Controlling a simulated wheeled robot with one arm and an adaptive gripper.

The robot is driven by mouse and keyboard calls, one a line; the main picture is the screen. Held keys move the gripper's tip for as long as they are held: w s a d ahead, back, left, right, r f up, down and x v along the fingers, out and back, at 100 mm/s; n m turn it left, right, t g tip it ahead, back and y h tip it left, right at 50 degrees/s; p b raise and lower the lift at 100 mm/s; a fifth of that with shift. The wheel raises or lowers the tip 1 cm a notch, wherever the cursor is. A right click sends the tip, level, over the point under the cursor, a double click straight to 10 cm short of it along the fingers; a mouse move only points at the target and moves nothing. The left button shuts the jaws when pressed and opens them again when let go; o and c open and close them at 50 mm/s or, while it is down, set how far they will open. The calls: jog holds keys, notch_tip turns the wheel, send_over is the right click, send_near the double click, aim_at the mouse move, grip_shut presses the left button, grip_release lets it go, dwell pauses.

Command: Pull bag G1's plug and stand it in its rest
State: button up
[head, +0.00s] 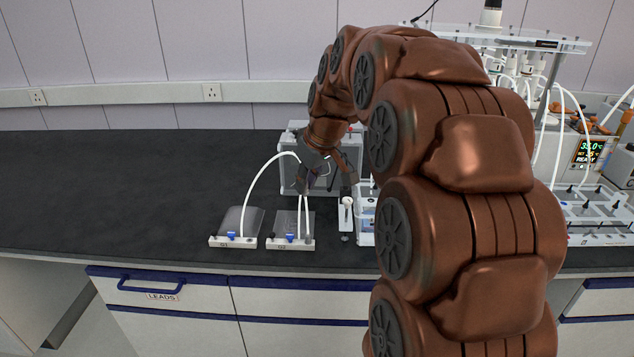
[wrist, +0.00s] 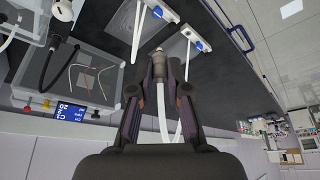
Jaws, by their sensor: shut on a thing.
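My gripper (head: 326,180) reaches down over the bench behind the bags. In the wrist view its fingers (wrist: 157,66) are shut on a pale grey plug (wrist: 157,60), held off the bench; a white tube runs back from it between the fingers. Bag G1 (head: 240,218) lies flat at the left, with a white tube arching from its white front bar up to my gripper. Bag G2 (head: 286,222) lies to its right, with white tubing rising from its bar. A small white upright holder (head: 346,214) stands right of G2; I cannot tell whether it is G1's rest.
A grey clear-fronted box (head: 322,170) stands behind my gripper; its small blue display (wrist: 70,110) shows in the wrist view. A clear container (head: 366,222) is beside the holder. Reactor equipment (head: 590,205) fills the right. The bench (head: 110,190) left of the bags is clear.

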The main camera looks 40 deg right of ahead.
jog(key=w+a+p, duration=0.1)
jog(key=w+a, duration=0.8)
jog(key=w, duration=0.5)
jog(key=shift+a+p, duration=0.2)
jog(key=shift+p, duration=0.2)
dwell(0.5)
jog(key=shift+f, duration=0.1)
jog(key=shift+f+b, duration=4.3)
jog(key=shift+f, duration=4.45)
jog(key=shift+f+b, duration=0.4)
